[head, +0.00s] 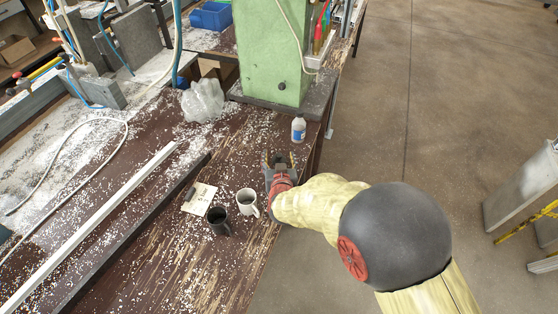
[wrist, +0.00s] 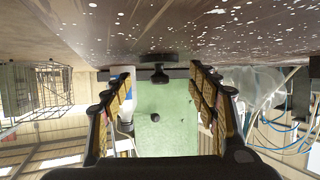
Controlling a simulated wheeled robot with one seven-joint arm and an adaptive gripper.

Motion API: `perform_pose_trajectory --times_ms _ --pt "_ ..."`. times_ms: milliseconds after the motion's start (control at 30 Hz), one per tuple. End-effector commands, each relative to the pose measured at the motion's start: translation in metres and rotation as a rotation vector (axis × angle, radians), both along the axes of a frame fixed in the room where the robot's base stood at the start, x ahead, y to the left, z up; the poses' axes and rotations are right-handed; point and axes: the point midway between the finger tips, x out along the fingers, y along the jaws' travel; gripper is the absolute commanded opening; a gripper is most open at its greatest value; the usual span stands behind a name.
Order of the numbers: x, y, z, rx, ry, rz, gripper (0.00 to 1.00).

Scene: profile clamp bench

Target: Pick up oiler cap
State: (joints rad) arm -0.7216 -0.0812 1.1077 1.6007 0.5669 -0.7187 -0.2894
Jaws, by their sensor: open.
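The oiler cap (wrist: 160,74) is a small dark piece with a knob-like outline. In the wrist view, which is upside down, it sits on the brown bench top, in the gap between my fingers and seemingly a little beyond their tips. My gripper (head: 279,160) is open, low over the bench near its right edge, with its fingers pointing toward the green column. In the wrist view my gripper (wrist: 162,78) shows padded fingers apart, with nothing held. In the head view the cap cannot be told apart from the dark gripper.
A white bottle with a blue label (head: 298,129) stands just past my gripper, before the green column (head: 275,50). A clear plastic bag (head: 203,100) is farther back.

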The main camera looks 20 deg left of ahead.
Motion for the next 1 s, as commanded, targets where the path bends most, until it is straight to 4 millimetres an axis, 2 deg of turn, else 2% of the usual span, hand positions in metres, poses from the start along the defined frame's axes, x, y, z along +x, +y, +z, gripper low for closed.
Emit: perform_pose_trajectory --times_ms 200,1000 --pt "0.0001 0.0000 0.0004 0.000 0.000 0.000 0.58" --pt "-0.0003 -0.0002 0.0000 0.000 0.001 0.000 0.12"
